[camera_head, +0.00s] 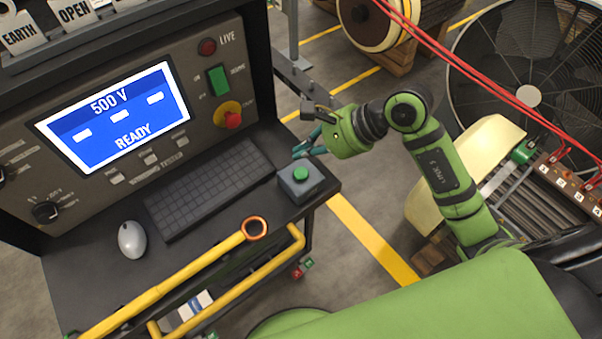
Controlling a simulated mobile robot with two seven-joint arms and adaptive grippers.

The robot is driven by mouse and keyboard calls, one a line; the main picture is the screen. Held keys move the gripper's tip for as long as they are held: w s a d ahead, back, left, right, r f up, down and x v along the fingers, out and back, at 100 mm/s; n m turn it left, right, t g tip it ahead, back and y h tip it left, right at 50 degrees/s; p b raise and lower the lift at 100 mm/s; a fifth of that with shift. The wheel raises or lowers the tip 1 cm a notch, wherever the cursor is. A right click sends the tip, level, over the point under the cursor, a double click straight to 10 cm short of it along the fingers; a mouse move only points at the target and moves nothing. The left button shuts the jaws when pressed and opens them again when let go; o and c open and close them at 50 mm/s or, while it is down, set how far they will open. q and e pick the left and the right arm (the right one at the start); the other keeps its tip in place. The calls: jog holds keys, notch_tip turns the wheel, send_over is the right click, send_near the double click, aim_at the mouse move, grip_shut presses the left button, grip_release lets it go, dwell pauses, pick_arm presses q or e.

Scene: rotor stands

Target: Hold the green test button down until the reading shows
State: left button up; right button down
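The green test button (301,173) sits on top of a small grey box (299,187) at the right front corner of the dark desk. My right gripper (300,149) reaches in from the right, with its teal fingertips just behind and above the box, apart from the button in this view. How far its fingers are spread is unclear. The button's top is in plain view. The tester's blue screen (115,116) shows "500 V", several white dashes and "READY", with no number for a reading. My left gripper is not in view.
A keyboard (209,188) and white mouse (132,239) lie on the desk. The panel has a green switch (217,80) and red stop knob (232,119). A yellow rod with an orange ring (254,228) crosses the desk front. Red cables (470,66) hang at right.

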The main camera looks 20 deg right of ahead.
aim_at(305, 174)
notch_tip(305, 174, down, 4)
jog(key=shift+r+b, duration=0.1)
jog(key=shift+b, duration=1.15)
jog(key=shift+f+b, duration=0.35)
jog(key=shift+b, duration=0.05)
jog(key=shift+f+b, duration=0.4)
jog(key=shift+b, duration=0.3)
jog(key=shift+f+b, duration=0.4)
jog(key=shift+b, duration=0.15)
dwell(0.5)
jog(key=shift+r, duration=0.1)
dwell(4.0)
jog(key=shift+r+p, duration=0.3)
jog(key=shift+r, duration=0.4)
